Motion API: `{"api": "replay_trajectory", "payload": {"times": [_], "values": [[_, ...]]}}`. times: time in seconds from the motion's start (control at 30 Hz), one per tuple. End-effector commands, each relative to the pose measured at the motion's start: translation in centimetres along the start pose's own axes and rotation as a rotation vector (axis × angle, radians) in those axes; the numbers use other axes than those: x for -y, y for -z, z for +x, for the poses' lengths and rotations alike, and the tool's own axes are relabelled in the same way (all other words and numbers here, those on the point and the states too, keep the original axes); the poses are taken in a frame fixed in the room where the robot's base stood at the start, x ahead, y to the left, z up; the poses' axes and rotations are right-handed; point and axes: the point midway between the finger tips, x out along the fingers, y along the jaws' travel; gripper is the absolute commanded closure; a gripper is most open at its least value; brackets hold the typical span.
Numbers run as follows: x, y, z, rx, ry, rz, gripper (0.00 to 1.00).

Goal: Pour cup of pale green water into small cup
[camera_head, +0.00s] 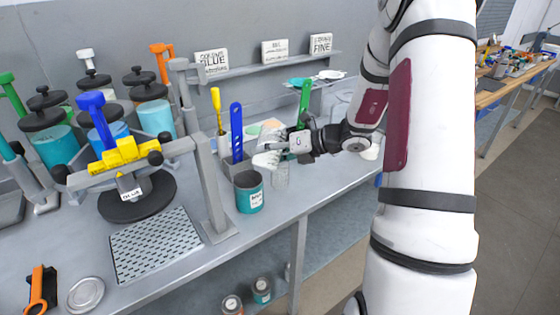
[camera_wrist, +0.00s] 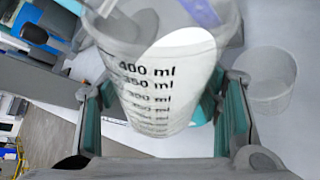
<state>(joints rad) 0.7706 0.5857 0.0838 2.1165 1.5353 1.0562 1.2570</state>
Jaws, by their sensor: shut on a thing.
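A clear measuring cup (camera_wrist: 160,85) with black ml marks stands between the teal-lined fingers of my gripper (camera_wrist: 163,112) in the wrist view. My gripper is shut on it. In the head view, this cup (camera_head: 267,154) shows whitish and tilted to the left at my gripper (camera_head: 283,145), above the bench. A smaller clear cup (camera_wrist: 272,84) shows to the right in the wrist view. In the head view, a clear cup (camera_head: 281,177) stands on the bench just below my gripper. I cannot make out pale green water in either cup.
A dark teal can (camera_head: 250,195) stands left of the clear cup, close to my gripper. A grey holder (camera_head: 237,167) with a blue spatula (camera_head: 236,130) is behind it. A clamp frame (camera_head: 208,185) stands further left. The bench's front edge is near.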

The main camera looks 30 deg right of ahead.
Motion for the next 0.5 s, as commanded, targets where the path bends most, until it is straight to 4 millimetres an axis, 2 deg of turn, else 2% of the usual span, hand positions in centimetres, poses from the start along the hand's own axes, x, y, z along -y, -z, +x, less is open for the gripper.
{"api": "replay_trajectory", "payload": {"times": [0.5], "values": [[0.05,0.01,0.01,-0.006,-0.013,0.028,0.77]]}}
